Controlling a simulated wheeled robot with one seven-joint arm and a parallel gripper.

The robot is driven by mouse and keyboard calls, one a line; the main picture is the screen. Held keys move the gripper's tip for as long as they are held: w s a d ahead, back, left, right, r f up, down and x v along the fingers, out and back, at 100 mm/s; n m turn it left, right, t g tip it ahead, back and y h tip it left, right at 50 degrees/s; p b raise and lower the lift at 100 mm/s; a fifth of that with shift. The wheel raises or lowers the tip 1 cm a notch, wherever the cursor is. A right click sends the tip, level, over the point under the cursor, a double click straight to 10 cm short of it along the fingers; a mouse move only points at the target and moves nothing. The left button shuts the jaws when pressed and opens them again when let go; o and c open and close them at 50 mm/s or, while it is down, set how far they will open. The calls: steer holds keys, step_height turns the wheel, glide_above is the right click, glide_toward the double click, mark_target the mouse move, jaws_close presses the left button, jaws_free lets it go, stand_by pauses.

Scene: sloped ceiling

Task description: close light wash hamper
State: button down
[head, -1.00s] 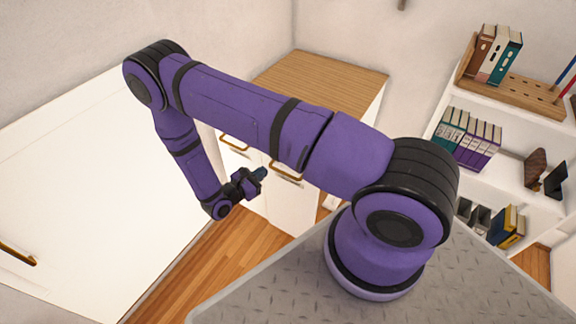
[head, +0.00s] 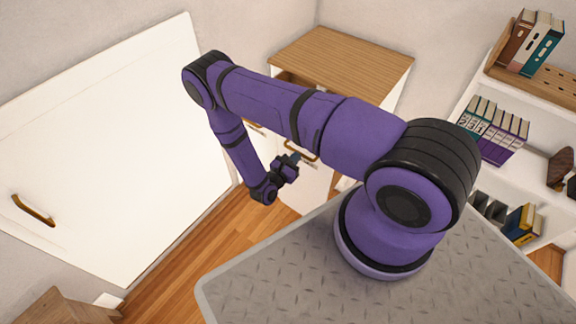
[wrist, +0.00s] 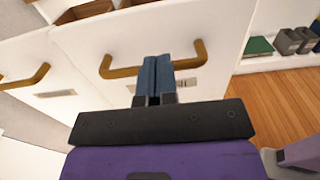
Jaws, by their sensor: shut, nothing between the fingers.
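A white hamper cabinet with a wooden top (head: 340,60) stands beyond my arm. In the wrist view, its right front (wrist: 215,30) and left front (wrist: 40,50) each have a brass handle and a small label too blurred to read. Brown inside space shows above the fronts, so at least one appears tilted out; my arm hides much of this in the head view. My gripper (head: 292,160) is shut and empty. In the wrist view its fingers (wrist: 156,76) overlap the right front's brass handle (wrist: 120,72); whether they touch it is unclear.
A large white door (head: 110,130) with a brass handle stands at left. White shelves with purple binders (head: 490,135) stand at right. Wooden floor (head: 215,245) is clear between door and cabinet. A wooden piece of furniture (head: 62,308) shows at lower left.

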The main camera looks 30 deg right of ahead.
steer(key=x, duration=0.6)
steer(key=shift+d, duration=0.2)
steer(key=x, duration=2.9)
steer(key=shift+w+d, duration=0.2)
steer(key=shift+d, duration=0.15)
steer(key=shift+d+r, duration=0.1)
steer(key=shift+d, duration=0.05)
